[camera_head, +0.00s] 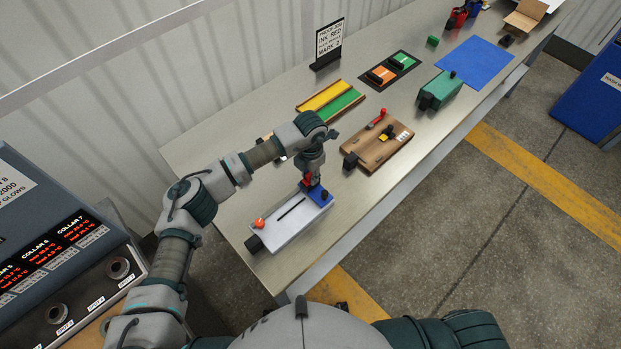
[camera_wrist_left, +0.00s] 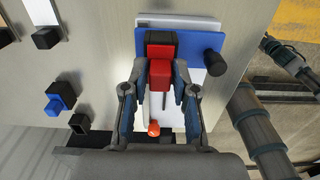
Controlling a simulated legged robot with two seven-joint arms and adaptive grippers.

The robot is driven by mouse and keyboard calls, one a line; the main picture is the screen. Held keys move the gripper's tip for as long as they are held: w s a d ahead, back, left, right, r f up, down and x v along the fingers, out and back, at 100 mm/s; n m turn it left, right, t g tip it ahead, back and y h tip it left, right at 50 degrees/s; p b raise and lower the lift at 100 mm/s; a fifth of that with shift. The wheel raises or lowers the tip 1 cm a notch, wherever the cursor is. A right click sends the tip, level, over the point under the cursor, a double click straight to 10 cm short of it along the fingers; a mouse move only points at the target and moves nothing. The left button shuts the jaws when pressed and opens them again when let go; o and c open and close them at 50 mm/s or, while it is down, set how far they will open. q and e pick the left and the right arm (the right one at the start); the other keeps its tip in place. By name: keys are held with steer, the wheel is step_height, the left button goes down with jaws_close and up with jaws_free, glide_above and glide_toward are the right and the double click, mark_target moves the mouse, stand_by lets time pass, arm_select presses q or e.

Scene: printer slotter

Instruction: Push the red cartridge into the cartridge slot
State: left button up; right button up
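The red cartridge (camera_wrist_left: 160,72) is in the left wrist view, at the blue carriage on the end of the white printer unit (camera_head: 292,222). Only a bit of its red shows in the head view, beside the blue carriage (camera_head: 320,195). My left gripper (camera_head: 312,178) points down at that end. In the left wrist view its two fingers (camera_wrist_left: 160,66) flank the red cartridge, with their tips against its sides. The slot opening is hidden beneath the cartridge and fingers. How deep the cartridge sits cannot be told.
An orange knob (camera_head: 260,222) is at the unit's near end. A brown board (camera_head: 382,150) with a red lever lies to the right. Yellow and green trays (camera_head: 330,98) and a green device (camera_head: 442,90) are farther back. The table's front edge is close to the printer unit.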

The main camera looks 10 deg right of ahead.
mark_target(310, 174)
arm_select(q)
steer(key=shift+o, duration=0.9)
step_height(310, 174, up, 12)
